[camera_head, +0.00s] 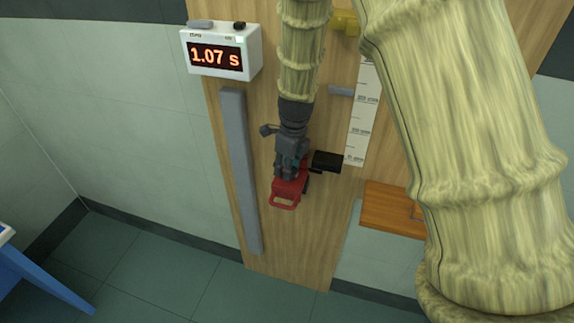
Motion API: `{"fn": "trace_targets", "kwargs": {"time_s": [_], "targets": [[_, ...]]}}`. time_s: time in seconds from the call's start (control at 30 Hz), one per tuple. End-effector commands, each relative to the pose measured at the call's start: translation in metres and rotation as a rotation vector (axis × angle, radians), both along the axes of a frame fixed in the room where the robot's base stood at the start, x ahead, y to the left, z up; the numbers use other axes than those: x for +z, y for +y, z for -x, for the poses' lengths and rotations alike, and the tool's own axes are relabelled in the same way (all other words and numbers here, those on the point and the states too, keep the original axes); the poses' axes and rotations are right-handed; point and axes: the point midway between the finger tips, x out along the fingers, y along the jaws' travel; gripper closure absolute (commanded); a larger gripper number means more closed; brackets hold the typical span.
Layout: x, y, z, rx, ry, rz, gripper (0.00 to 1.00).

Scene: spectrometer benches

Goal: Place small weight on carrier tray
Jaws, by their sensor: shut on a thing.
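My gripper (288,168) hangs down in front of the wooden board, directly above a red frame-like piece. This red piece (286,196), which looks like the carrier tray, has an open loop at its front lower edge. The gripper is shut, and its fingertips reach down to the red piece or just over it. The small weight is between the fingers and almost fully hidden by them. I cannot tell whether the weight touches the tray.
A black block (327,161) sticks out right beside the gripper. A white scale strip (362,115) and a grey vertical bar (240,170) flank it. A timer (221,52) reads 1.07 s. A wooden shelf (392,211) is at right, a blue-legged table (40,275) at left.

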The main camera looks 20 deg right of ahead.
Motion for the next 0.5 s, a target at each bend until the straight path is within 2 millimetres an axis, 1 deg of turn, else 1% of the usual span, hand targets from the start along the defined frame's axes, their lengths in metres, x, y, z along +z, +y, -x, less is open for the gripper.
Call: {"fn": "trace_targets", "kwargs": {"time_s": [0.1, 0.5], "targets": [[-0.0056, 0.0003, 0.0001, 0.000, 0.000, 0.000, 0.89], [-0.0103, 0.0004, 0.0003, 0.000, 0.000, 0.000, 0.89]]}}
